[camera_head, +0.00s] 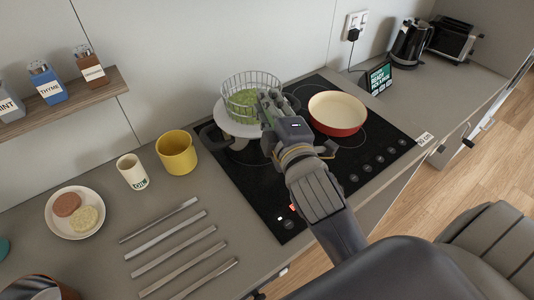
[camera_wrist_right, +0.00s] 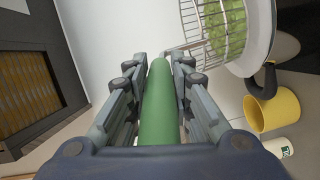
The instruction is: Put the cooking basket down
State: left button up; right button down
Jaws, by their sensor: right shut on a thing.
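The cooking basket (camera_head: 250,82) is a wire basket with green food inside, at the back left of the black hob. It sits in or just above a white pot (camera_head: 228,124); I cannot tell whether it rests there. My right gripper (camera_head: 268,104) is beside the basket's right side. In the right wrist view it is shut on a green handle (camera_wrist_right: 158,110), with the basket's wire wall (camera_wrist_right: 193,25) and the white pot's rim (camera_wrist_right: 262,40) at the upper right. The gripper hides part of the basket in the head view. My left gripper is not in view.
A red pan (camera_head: 337,112) with a cream inside stands on the hob (camera_head: 262,190) to the right. A yellow mug (camera_head: 177,152), a white cup (camera_head: 132,171), a plate (camera_head: 58,222) and several metal bars occupy the counter at left. A kettle (camera_head: 411,44) stands at the back right.

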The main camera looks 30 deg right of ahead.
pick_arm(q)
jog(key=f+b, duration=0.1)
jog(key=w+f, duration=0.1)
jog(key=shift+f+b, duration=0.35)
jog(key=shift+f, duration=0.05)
pick_arm(e)
notch_tip(320, 180, down, 13)
jog(key=shift+w+f, duration=0.1)
jog(key=c, duration=1.4)
grip_release()
jog(key=shift+f, duration=0.15)
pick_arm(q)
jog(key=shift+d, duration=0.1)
